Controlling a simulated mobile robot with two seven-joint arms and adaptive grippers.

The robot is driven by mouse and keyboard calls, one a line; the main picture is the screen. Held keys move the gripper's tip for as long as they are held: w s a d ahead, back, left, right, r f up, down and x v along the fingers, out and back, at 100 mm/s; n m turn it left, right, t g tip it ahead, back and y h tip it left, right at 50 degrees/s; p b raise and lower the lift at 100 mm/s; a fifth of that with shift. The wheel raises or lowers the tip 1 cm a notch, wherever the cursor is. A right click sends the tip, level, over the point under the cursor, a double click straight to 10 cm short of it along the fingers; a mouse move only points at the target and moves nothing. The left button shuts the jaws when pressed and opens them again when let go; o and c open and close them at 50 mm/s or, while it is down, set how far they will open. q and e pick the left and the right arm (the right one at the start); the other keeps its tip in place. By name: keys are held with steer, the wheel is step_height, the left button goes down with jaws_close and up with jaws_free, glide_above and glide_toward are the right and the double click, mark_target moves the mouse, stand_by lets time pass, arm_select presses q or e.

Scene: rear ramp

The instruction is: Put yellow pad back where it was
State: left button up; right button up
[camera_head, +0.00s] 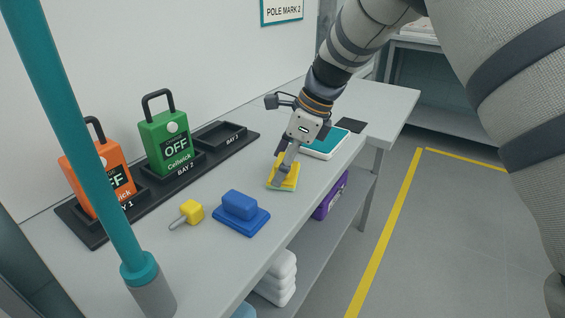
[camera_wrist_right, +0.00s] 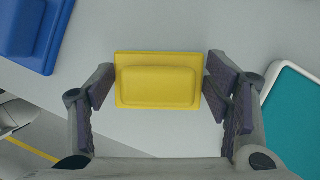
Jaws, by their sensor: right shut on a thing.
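The yellow pad (camera_head: 285,184) is a flat rectangular plate with a raised block on top. It is at the table's front side, between the blue pad (camera_head: 240,213) and a white-rimmed teal pad (camera_head: 326,145). My right gripper (camera_head: 286,167) points down over it and is shut on it. In the right wrist view the yellow pad (camera_wrist_right: 157,85) sits between the two fingers of my right gripper (camera_wrist_right: 160,80). Whether it touches the table or hangs just above is hard to tell. My left gripper is not in view.
A black rack (camera_head: 190,187) along the wall holds an orange lockout tag (camera_head: 85,160) and a green one (camera_head: 165,137); BAY 3 (camera_head: 222,134) is empty. A yellow knob with a grey pin (camera_head: 192,211) lies left of the blue pad. A teal pole (camera_head: 85,130) stands at front left.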

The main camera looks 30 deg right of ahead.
steer(key=shift+r, duration=0.1)
steer(key=o, duration=1.1)
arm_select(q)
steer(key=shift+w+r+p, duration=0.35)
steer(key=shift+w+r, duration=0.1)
arm_select(e)
steer(key=v, duration=1.2)
